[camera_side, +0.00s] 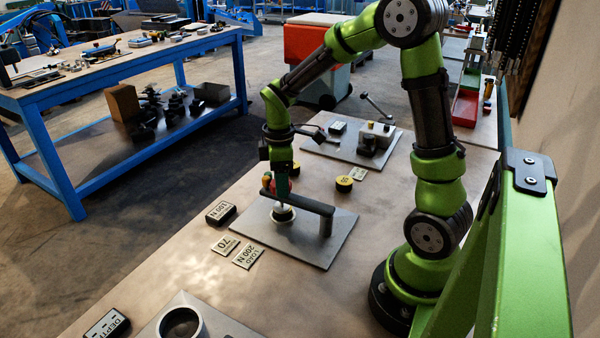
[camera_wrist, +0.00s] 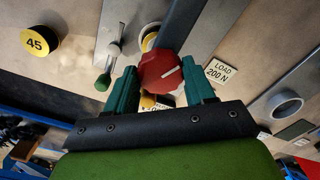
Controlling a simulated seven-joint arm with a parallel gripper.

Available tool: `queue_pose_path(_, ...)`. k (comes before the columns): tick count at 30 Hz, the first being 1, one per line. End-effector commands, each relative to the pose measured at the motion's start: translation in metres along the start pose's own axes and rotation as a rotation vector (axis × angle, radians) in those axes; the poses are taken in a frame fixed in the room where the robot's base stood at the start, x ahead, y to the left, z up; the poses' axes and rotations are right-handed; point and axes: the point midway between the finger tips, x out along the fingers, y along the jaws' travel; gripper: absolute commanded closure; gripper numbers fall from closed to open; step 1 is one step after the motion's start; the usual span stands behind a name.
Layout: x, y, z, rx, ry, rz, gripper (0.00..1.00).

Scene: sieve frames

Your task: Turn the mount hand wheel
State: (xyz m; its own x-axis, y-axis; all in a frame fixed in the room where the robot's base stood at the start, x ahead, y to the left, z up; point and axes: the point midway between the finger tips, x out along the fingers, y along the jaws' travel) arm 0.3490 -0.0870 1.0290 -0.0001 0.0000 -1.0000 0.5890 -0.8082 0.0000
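The red hand wheel (camera_wrist: 160,71) with a white line on its face sits between my two green fingertips in the wrist view. It also shows as a small red spot (camera_side: 267,181) beside my gripper (camera_side: 278,185) in the side view. My gripper (camera_wrist: 160,76) has one finger on each side of the wheel, and the wheel fills the gap with no clear space seen. The mount is a grey plate (camera_side: 300,245) with a dark horizontal arm (camera_side: 308,203) on a post and a round pale cup below. My gripper hides part of the arm's left end.
A black 180 N block (camera_side: 220,212), a 70 card (camera_side: 225,244) and a LOAD 200 N card (camera_side: 249,256) lie left of the plate. A yellow 45 disc (camera_wrist: 40,41) is nearby. Another fixture plate (camera_side: 345,148) stands behind. A ring fixture (camera_side: 181,322) is in front.

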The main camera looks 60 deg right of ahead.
Motion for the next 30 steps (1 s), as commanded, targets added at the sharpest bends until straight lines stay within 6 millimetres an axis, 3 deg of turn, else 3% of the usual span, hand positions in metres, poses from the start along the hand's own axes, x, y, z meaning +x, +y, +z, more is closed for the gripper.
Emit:
queue_pose_path(4,-0.0003,0.0,-0.0001,0.0,0.0,0.0,0.77)
queue_pose_path(17,-0.0007,0.0,0.0,0.114,0.001,0.0,0.77)
queue_pose_path(30,-0.0009,-0.0008,-0.0005,0.499,0.001,0.0,0.77)
